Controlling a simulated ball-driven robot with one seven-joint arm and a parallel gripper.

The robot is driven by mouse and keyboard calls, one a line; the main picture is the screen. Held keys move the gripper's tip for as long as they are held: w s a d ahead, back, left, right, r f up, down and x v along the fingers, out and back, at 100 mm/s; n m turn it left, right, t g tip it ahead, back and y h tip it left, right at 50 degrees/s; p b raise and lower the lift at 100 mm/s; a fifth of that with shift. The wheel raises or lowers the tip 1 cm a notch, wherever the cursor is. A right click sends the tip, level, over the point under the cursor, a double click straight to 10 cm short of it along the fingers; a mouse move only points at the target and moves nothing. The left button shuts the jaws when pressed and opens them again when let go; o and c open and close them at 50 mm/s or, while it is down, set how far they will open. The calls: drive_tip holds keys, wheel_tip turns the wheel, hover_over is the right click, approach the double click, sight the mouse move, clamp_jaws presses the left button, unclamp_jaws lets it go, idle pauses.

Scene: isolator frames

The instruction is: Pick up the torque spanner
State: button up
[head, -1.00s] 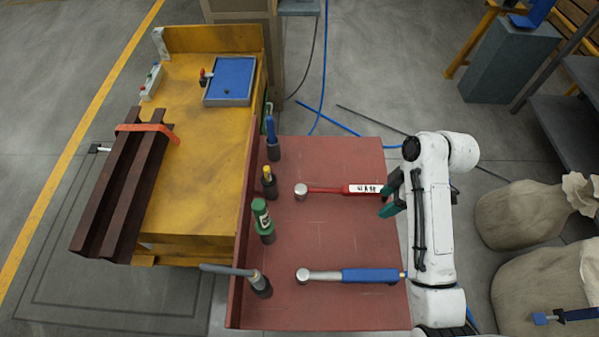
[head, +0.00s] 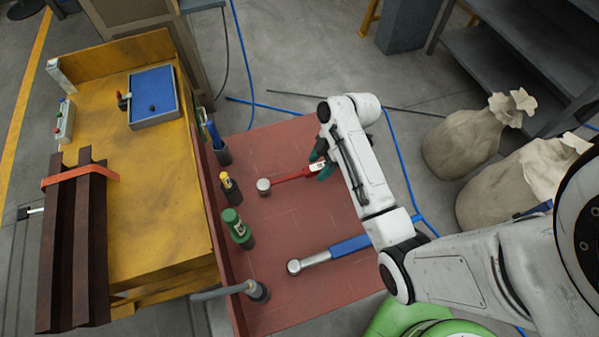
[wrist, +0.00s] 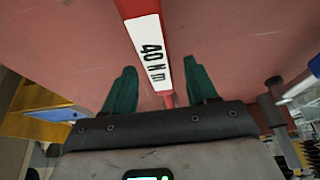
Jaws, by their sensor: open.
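A red spanner (head: 292,177) with a round silver head and a white label lies on the dark red bench top. In the wrist view its handle (wrist: 151,52) reads "40 N m" and runs between my fingers. My gripper (head: 322,163) is at the handle end, its green fingers (wrist: 161,72) open, one on each side of the handle. The far handle end is partly hidden by my gripper. A second spanner with a blue handle (head: 349,246) and silver head lies nearer on the same top.
Several upright tools in dark holders, including a green one (head: 236,226), line the left edge of the red top (head: 290,215). A yellow bench (head: 150,190) with a blue tray (head: 153,93) stands to the left. Sacks (head: 465,142) stand on the floor at right.

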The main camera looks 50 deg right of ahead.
drive_tip(key=shift+x, duration=1.25)
drive_tip(key=shift+c, duration=0.4)
drive_tip(key=shift+r, duration=0.1)
clamp_jaws()
